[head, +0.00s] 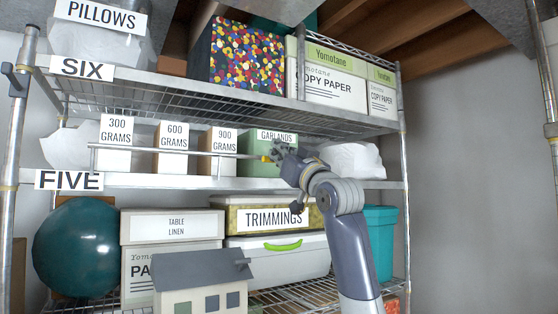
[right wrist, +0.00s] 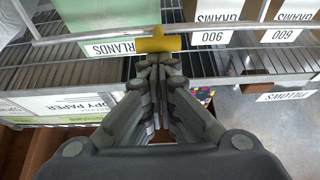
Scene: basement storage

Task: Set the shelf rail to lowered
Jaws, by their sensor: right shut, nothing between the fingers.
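The shelf rail (head: 180,151) is a thin metal bar across the fronts of the boxes on shelf FIVE, above that shelf's front edge. A short yellow piece (head: 265,158) is on it near its right end in the head view. In the right wrist view the rail (right wrist: 80,37) runs across the top, with the yellow piece (right wrist: 158,44) in the middle. My right gripper (head: 275,155) is shut and empty, its fingertips (right wrist: 160,60) right at the yellow piece. I cannot tell whether they touch it. My left gripper is out of view.
Behind the rail stand the 300, 600 and 900 grams boxes (head: 172,163) and the green GARLANDS box (head: 258,141). Below are a teal ball (head: 75,247), a TRIMMINGS box (head: 232,221) and a small model house (head: 200,280). Free room lies right of the rack.

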